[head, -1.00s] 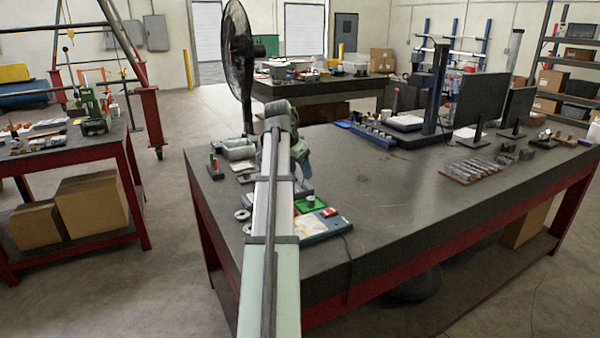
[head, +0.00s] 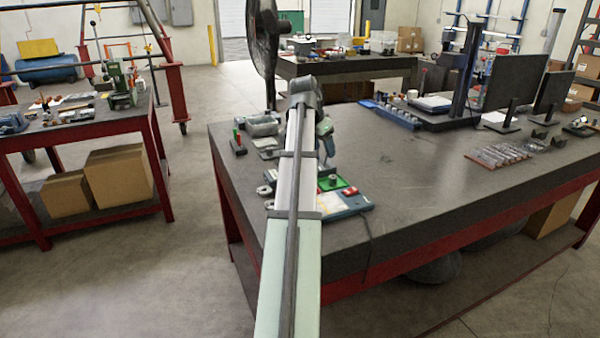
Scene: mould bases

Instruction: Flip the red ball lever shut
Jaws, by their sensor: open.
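A blue-grey panel (head: 345,204) with a small green plate (head: 343,184) lies near the bench's front edge, just right of my arm. I cannot tell surely whether the knob is the red ball lever, nor how the lever stands. My gripper (head: 327,147) hangs at the far end of my arm, above and behind the panel. Its jaws are open; the arm hides much of it, and I see nothing held.
A small dark holder with red and green uprights (head: 238,143) and a grey part (head: 264,125) stand left of my arm. A blue tray (head: 390,113), monitors (head: 514,80) and clear parts (head: 498,156) stand farther right. The bench top (head: 420,180) between is largely clear.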

